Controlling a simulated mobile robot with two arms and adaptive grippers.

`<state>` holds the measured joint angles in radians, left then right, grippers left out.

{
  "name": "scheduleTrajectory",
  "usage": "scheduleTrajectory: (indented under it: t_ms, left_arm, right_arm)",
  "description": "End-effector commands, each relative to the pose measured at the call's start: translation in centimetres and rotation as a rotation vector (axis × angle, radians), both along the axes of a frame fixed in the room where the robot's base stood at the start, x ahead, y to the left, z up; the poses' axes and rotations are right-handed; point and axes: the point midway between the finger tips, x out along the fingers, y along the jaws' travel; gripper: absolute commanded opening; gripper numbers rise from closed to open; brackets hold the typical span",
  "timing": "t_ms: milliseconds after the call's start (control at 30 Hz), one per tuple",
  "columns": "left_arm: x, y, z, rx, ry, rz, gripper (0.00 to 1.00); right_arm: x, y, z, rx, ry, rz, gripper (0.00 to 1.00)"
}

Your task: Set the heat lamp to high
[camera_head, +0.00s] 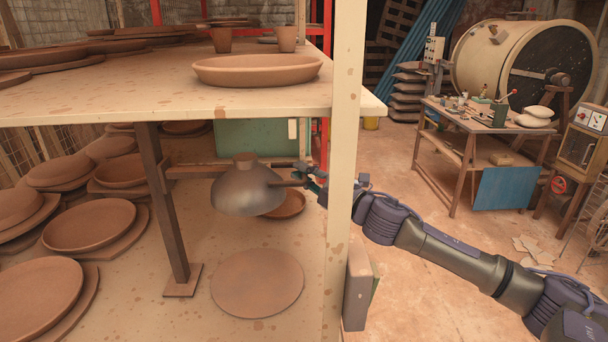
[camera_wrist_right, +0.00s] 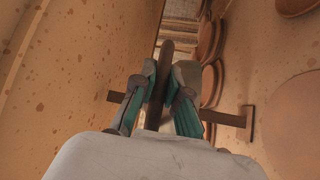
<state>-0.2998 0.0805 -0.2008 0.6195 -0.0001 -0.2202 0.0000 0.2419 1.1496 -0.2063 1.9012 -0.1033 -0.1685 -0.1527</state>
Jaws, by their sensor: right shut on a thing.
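The heat lamp (camera_head: 240,192) is a dark grey dome shade with a brown cap, under the upper shelf. A horizontal bar joins it to a brown stand (camera_head: 165,215) with a square foot. A short dark handle (camera_head: 290,182) sticks out on the shade's right. My right gripper (camera_head: 306,177) reaches in from the right behind the shelf's front post and is shut at this handle. In the right wrist view, the green-padded fingers (camera_wrist_right: 160,88) close on a dark rod (camera_wrist_right: 167,55), which seems to be the handle. No setting marks are legible. My left gripper is not in view.
The cream shelf post (camera_head: 345,200) stands close to my right forearm. The upper shelf (camera_head: 150,100) lies above the lamp. A round clay slab (camera_head: 257,283) lies below it, and several clay plates (camera_head: 90,226) fill the left. The floor at right is mostly open.

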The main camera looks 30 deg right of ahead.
Motion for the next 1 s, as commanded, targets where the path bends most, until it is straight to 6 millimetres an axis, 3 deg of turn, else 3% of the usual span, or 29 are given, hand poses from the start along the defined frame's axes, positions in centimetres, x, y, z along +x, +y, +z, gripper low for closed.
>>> scheduleTrajectory:
  t_ms: [33, 400, 500, 633, 967, 1000]
  left_arm:
    - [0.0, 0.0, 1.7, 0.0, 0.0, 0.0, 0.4]
    - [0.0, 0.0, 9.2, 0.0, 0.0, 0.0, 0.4]
    - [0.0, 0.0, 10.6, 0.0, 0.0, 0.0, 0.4]
    - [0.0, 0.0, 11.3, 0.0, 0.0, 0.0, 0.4]
    - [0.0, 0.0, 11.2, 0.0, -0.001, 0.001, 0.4]
    - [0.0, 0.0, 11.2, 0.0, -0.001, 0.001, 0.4]
  right_arm:
    - [0.0, -0.1, 2.5, -0.003, -0.013, -0.002, 0.0]
    - [0.0, -0.2, 11.6, -0.005, -0.016, -0.004, 0.0]
    - [0.0, -0.2, 13.2, -0.004, -0.015, -0.005, 0.0]
    - [0.0, -0.2, 14.1, -0.003, -0.014, -0.005, 0.0]
    - [0.0, -0.3, 14.3, -0.003, -0.018, -0.005, 0.0]
    - [0.0, -0.3, 14.3, -0.003, -0.018, -0.005, 0.15]
